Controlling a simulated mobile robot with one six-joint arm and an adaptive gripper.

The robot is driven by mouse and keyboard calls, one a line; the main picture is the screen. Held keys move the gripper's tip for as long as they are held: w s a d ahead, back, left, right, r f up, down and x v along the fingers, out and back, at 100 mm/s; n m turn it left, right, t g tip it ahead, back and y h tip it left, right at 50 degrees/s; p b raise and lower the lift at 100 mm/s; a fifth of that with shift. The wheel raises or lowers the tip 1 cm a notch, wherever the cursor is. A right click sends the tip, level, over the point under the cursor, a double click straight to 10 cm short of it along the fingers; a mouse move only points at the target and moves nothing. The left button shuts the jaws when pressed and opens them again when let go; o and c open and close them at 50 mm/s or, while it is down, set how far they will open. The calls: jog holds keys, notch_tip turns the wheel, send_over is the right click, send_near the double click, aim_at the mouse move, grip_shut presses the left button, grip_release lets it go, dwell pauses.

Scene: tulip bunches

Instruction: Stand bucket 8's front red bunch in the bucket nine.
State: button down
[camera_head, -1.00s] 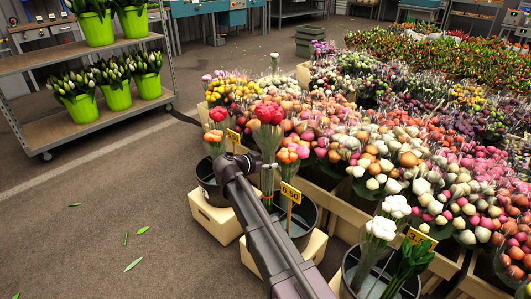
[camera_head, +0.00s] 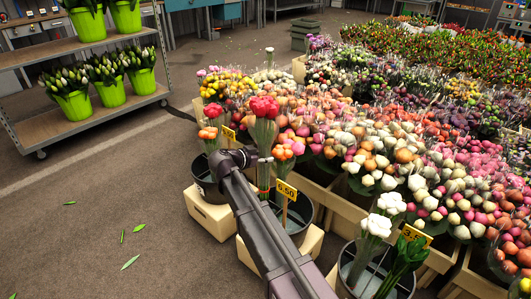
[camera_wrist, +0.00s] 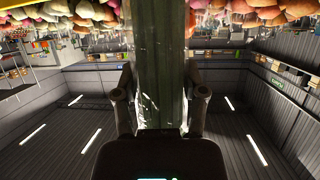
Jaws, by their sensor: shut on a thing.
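A red bunch (camera_head: 264,107) stands upright in the head view, its stems wrapped in clear film. My gripper (camera_wrist: 160,98) is shut on its green stems (camera_wrist: 160,55), with one finger on each side in the wrist view. In the head view my arm hides much of the gripper and the lower stems. An orange bunch (camera_head: 284,150) stands in that bucket. Bucket numbers cannot be read.
Another dark bucket (camera_head: 201,180) with orange-red flowers stands on a crate at left. A third bucket (camera_head: 348,271) at lower right holds white flowers and green leaves. Dense flower rows fill the right. A shelf trolley (camera_head: 118,108) with green pots stands at left, with open floor between.

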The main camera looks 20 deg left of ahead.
jog(key=shift+r+p, duration=0.55)
jog(key=shift+r, duration=0.25)
jog(key=b, duration=0.5)
send_over(264, 197)
jog(key=w, duration=0.2)
notch_tip(264, 197, down, 5)
jog(key=f+b, duration=1.6)
jog(key=shift+a, duration=0.3)
dwell(0.6)
jog(key=shift+f+b, duration=0.6)
jog(key=shift+f, duration=0.05)
dwell(0.4)
jog(key=shift+c, duration=0.4)
grip_release()
jog(key=shift+o, duration=0.4)
